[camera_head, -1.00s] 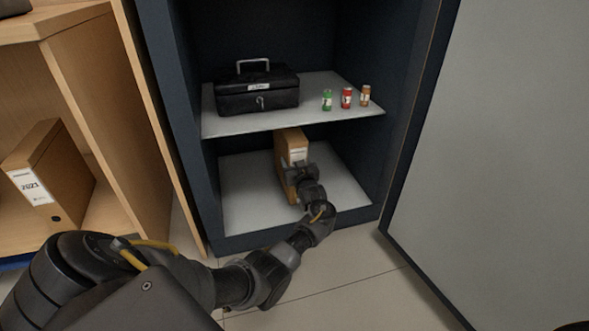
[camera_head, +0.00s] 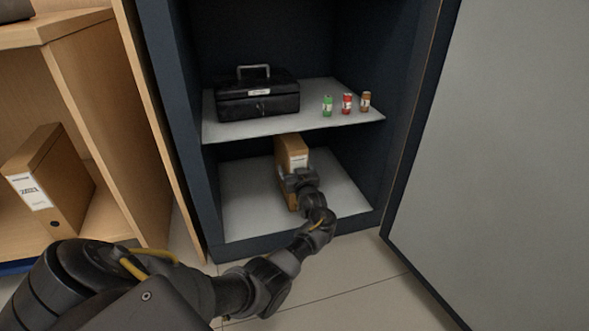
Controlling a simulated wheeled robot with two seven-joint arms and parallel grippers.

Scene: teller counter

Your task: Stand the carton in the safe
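The carton (camera_head: 292,149), a brown box with a white label, stands upright on the lower shelf (camera_head: 244,203) of the dark blue safe (camera_head: 177,130). My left gripper (camera_head: 296,182) is in front of the carton's near face and covers its middle. The fingers are hard to make out, so I cannot tell whether they are around the carton or apart from it. My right gripper is not in view.
A black cash box (camera_head: 257,98) and three small rolls, green (camera_head: 327,106), red (camera_head: 347,104) and brown (camera_head: 365,102), are on the upper shelf (camera_head: 300,125). The grey safe door (camera_head: 500,150) stands open at right. A wooden shelf unit (camera_head: 100,100) with another carton (camera_head: 52,184) is at left.

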